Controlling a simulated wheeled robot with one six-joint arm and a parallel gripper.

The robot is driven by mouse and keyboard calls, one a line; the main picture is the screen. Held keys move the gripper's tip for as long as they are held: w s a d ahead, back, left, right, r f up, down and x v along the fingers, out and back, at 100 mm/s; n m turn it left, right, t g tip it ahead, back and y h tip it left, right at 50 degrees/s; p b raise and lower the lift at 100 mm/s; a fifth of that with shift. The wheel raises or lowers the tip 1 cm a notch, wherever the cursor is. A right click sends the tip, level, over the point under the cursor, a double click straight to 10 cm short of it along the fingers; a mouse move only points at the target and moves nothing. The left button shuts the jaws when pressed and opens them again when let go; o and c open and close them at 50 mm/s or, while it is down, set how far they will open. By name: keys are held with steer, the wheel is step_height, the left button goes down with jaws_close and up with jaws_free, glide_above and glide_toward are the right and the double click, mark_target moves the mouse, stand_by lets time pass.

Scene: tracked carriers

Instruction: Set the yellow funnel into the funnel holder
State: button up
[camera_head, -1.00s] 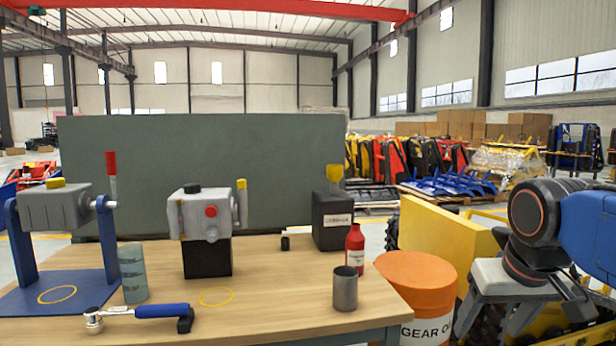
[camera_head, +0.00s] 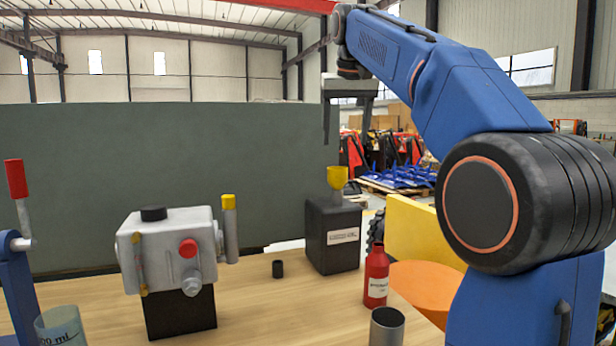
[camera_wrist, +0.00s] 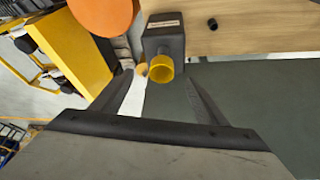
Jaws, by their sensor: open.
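The yellow funnel (camera_head: 337,178) stands upright, mouth up, on top of a black canister (camera_head: 333,236) at the table's back right. In the wrist view the funnel (camera_wrist: 161,69) shows its open mouth beside the canister's labelled side (camera_wrist: 163,36). My gripper (camera_head: 346,142) hangs open above the funnel with its fingers pointing down. In the wrist view my gripper (camera_wrist: 160,76) has the funnel between its spread fingers, with nothing held. A small black cup (camera_head: 278,269) stands on the table left of the canister; I cannot tell whether it is the funnel holder.
A red bottle (camera_head: 376,278) and a grey metal cup (camera_head: 387,328) stand at the table's right. A grey machine (camera_head: 170,250) on a black block stands at left, near a graduated beaker (camera_head: 62,327). A green panel (camera_head: 150,165) closes the back.

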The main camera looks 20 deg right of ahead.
mark_target(338, 169)
steer(key=x, duration=0.4)
steer(key=w+x, duration=0.1)
steer(key=x, duration=0.6)
steer(key=shift+w+a, duration=0.25)
steer(key=shift+w, duration=0.15)
steer(key=shift+x, duration=2.85)
steer(key=shift+w+d+r, duration=0.15)
steer(key=c, duration=1.1)
